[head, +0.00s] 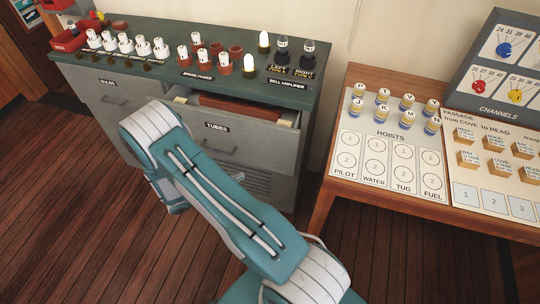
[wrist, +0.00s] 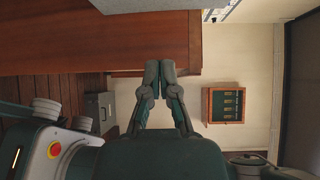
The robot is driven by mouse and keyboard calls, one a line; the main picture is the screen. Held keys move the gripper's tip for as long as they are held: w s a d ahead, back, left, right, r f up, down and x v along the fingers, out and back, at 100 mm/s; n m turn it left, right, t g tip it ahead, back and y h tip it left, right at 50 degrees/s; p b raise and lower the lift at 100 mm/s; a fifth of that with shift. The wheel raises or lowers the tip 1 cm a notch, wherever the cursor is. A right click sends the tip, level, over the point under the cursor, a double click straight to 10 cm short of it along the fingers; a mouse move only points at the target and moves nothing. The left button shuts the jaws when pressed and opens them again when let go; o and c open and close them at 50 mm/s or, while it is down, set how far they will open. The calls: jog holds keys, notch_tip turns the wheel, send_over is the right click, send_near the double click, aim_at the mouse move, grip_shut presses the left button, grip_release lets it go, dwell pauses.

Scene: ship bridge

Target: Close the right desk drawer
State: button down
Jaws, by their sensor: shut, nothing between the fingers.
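The right desk drawer (head: 245,150), labelled TUBES, is pulled partly out of the grey desk (head: 75,75). A brown item shows inside it, behind the drawer front. My arm crosses in front of the desk in the head view, and its elbow covers the left part of this drawer. My gripper is not clearly visible in the head view. In the wrist view my gripper (wrist: 159,72) has its fingertips together and holds nothing. The drawer cannot be made out in the wrist view.
The left drawer (head: 115,98) looks shut. Tubes and bulbs stand on the green desk top (head: 150,28). A wooden table (head: 325,205) with HOISTS and CHANNELS boards stands to the right. The plank floor (head: 60,210) is clear at left. A wall cabinet (wrist: 207,110) shows in the wrist view.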

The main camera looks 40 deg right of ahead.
send_near(279, 152)
jog(key=s+d, duration=0.3)
jog(key=s, duration=0.1)
jog(key=d, duration=0.1)
jog(key=w+d, duration=0.1)
jog(key=shift+w+d+f+h, duration=0.25)
jog(key=shift+d+f+h, duration=0.05)
jog(key=shift+d, duration=0.1)
jog(key=shift+w+d, duration=0.25)
jog(key=shift+d, duration=0.15)
jog(key=w+d, duration=0.1)
jog(key=d, duration=0.2)
jog(key=w+d, duration=0.2)
jog(key=d, duration=0.1)
jog(key=w+d, duration=0.2)
jog(key=d, duration=0.1)
jog(key=shift+w+d, duration=0.15)
jog(key=shift+r, duration=0.1)
